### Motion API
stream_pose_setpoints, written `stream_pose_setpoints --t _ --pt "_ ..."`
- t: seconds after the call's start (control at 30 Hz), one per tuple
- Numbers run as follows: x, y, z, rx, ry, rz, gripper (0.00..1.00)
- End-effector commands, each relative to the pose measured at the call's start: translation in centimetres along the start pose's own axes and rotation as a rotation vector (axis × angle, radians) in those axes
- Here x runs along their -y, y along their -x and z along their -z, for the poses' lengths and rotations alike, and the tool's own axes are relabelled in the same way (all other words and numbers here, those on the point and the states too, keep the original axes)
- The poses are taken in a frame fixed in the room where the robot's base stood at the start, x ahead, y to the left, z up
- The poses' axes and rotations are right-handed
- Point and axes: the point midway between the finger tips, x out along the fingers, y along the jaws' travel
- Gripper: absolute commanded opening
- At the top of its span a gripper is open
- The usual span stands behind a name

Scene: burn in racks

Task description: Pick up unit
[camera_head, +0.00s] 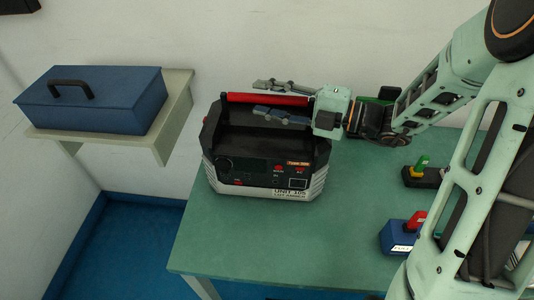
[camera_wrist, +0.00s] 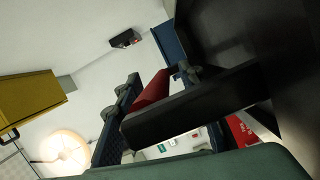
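The unit (camera_head: 262,165) is a black and light-grey box-shaped device with a front panel and a red bar handle (camera_head: 240,97) on top. It stands upright on the green table (camera_head: 240,235). My gripper (camera_head: 259,98) reaches in from the right at handle height. Its two fingers are spread, one on the far side and one on the near side of the red handle, with gaps showing. In the wrist view the red handle (camera_wrist: 152,90) shows close up by a dark textured finger pad; contact cannot be told there.
A blue toolbox (camera_head: 95,100) sits on a wall shelf (camera_head: 178,105) to the left. To the right on the table are a blue box with a red switch (camera_head: 398,238) and a dark block with a green-yellow part (camera_head: 421,170). The table front is clear.

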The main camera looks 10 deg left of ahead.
Motion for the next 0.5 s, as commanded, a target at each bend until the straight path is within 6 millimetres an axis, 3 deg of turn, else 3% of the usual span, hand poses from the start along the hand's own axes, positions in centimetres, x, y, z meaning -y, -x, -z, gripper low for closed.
stream_pose_setpoints --t 0.13,0.43,0.5 --pt "-0.02 0.02 0.00 0.000 0.000 0.000 0.35" --pt "-0.02 0.04 0.00 0.000 0.000 0.000 0.02" --pt "-0.02 0.04 0.00 0.000 0.000 0.000 0.00"
